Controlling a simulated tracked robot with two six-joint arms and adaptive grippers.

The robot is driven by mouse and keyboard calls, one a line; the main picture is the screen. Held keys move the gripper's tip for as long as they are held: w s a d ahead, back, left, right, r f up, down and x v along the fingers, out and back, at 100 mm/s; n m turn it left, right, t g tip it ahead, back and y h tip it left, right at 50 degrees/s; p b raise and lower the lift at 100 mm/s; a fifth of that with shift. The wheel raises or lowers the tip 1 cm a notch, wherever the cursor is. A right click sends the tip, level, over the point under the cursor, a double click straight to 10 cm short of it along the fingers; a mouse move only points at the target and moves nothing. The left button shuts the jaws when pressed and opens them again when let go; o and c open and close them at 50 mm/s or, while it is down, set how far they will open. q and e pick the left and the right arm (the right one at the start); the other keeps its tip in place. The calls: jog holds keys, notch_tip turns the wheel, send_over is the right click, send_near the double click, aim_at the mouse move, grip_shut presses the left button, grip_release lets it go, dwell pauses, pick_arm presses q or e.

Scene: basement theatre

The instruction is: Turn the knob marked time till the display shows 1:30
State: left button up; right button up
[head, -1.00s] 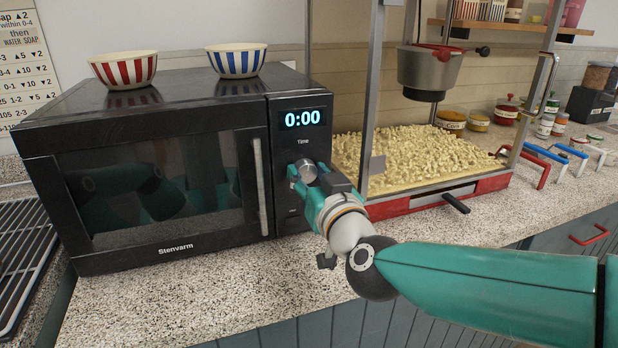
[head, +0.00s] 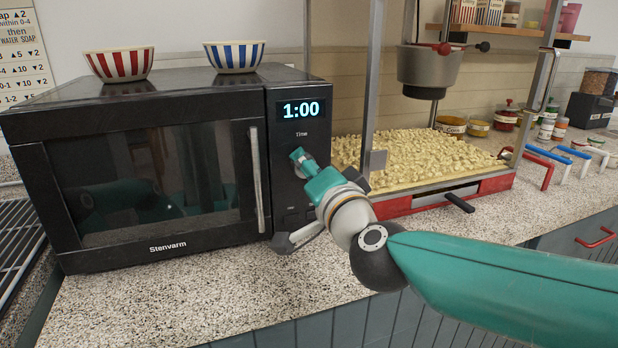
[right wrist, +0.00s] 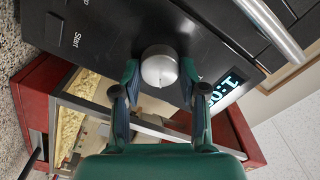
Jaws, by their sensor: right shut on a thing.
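The black microwave (head: 92,105) stands at the left of the counter. Its lit display (head: 301,109) reads 1:00, and part of it shows in the right wrist view (right wrist: 225,86). The Time label (head: 301,134) is below the display. My right gripper (head: 303,160) is shut on the knob, one finger on each side, and appears tilted against the panel. My left gripper is not in view.
A red-striped bowl (head: 119,65) and a blue-striped bowl (head: 235,57) stand on the microwave. A popcorn machine (head: 440,197) is close on the right of my right gripper. A button marked Start (right wrist: 78,40) is near the knob. The front counter (head: 190,300) is clear.

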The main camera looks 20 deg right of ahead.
jog(key=m+b, duration=0.1)
jog(key=m, duration=0.3)
jog(key=m+b, duration=0.1)
jog(key=m, duration=0.1)
jog(key=shift+d+f+m+b, duration=0.1)
jog(key=shift+f+m+b, duration=0.2)
dwell(0.4)
jog(key=o, duration=1.1)
jog(key=shift+d, duration=0.1)
jog(key=shift+r, duration=0.1)
jog(key=s, duration=1.2)
jog(key=shift+d, duration=0.15)
